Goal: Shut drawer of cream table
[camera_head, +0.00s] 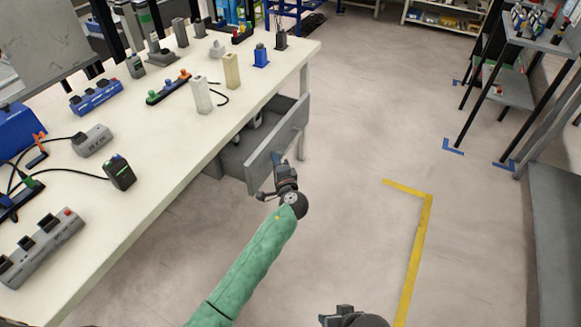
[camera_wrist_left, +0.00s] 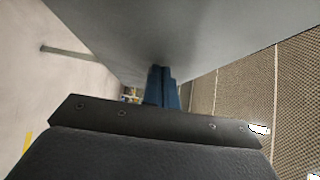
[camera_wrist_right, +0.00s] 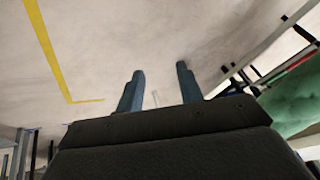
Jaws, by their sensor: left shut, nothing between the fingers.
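The cream table (camera_head: 160,200) runs along the left of the head view. Its grey drawer (camera_head: 278,148) stands pulled out from under the top on the right side, and part of its inside shows. My left gripper (camera_head: 279,160) is shut and empty, with its fingertips at the outer face of the drawer front. In the left wrist view the blue fingers (camera_wrist_left: 160,88) are together, close to a grey panel (camera_wrist_left: 170,30); I cannot tell whether they touch it. My right gripper (camera_wrist_right: 158,88) is open and empty over the floor, and only its top shows at the bottom of the head view.
Chargers and power strips (camera_head: 96,96) lie on the tabletop. A dark-legged shelf (camera_head: 497,85) stands at the right, with a grey bench (camera_head: 555,220) below it. The floor (camera_head: 365,130) between is clear, with yellow tape (camera_head: 418,240) on it.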

